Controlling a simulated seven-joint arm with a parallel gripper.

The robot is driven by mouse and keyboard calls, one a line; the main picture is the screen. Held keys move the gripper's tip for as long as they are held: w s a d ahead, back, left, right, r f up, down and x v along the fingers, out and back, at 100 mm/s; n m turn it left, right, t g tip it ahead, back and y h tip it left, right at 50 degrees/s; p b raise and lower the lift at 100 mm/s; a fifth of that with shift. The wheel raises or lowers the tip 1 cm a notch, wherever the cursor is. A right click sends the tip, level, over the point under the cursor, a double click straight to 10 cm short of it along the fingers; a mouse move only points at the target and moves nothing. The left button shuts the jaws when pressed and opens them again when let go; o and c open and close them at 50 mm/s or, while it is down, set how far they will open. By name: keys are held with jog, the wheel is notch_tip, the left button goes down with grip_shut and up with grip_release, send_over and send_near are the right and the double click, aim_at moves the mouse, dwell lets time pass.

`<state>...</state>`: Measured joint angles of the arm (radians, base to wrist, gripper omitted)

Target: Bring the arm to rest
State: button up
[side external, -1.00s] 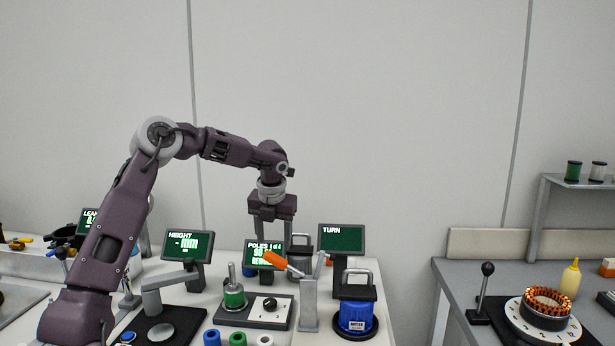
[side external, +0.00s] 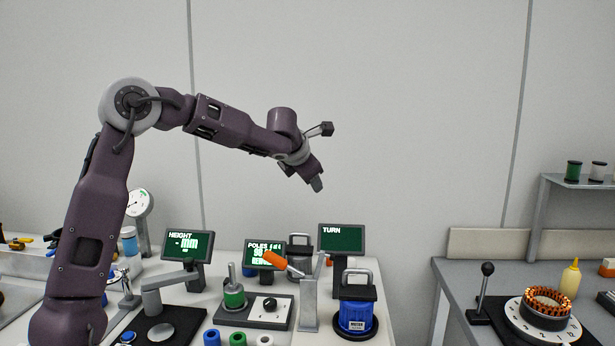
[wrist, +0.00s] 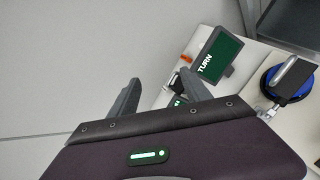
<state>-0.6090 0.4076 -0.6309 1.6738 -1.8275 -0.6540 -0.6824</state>
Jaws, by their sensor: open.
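My gripper (side external: 316,184) is raised in the air above the back of the bench, with the wall behind it, and is tilted down to the right. In the wrist view its two fingers (wrist: 160,92) stand well apart with nothing between them. In the side view the fingers overlap, so the gap does not show there. My gripper touches nothing.
Below stand the TURN screen (side external: 341,239), the POLES screen (side external: 264,255), the HEIGHT screen (side external: 187,245), a blue motor housing (side external: 355,316) and a grey post with an orange handle (side external: 309,305). A second bench (side external: 450,275) is at right. The air around my gripper is clear.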

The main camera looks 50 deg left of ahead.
dwell(0.5)
jog(key=s+d+r+m+t+h, duration=0.1)
jog(key=d+r+m+t+h, duration=0.3)
jog(key=d+r+m, duration=0.85)
jog(key=s+d+f+m+h, duration=0.35)
jog(key=s+d+m, duration=0.7)
jog(key=d, duration=0.35)
jog(key=s+f+m+g, duration=0.2)
jog(key=s+f+m, duration=0.2)
jog(key=s, duration=0.5)
jog(key=s+a+f+m+g+y, duration=0.1)
jog(key=s+f+m+g, duration=0.1)
jog(key=s+f, duration=0.5)
jog(key=s+a+f+m+g, duration=0.1)
jog(key=s+f+m+g, duration=0.2)
jog(key=s, duration=0.8)
notch_tip(320, 180, down, 3)
jog(key=m, duration=0.2)
jog(key=shift+s+a+m, duration=0.25)
jog(key=shift+s+m, duration=0.05)
jog(key=shift+s, duration=0.1)
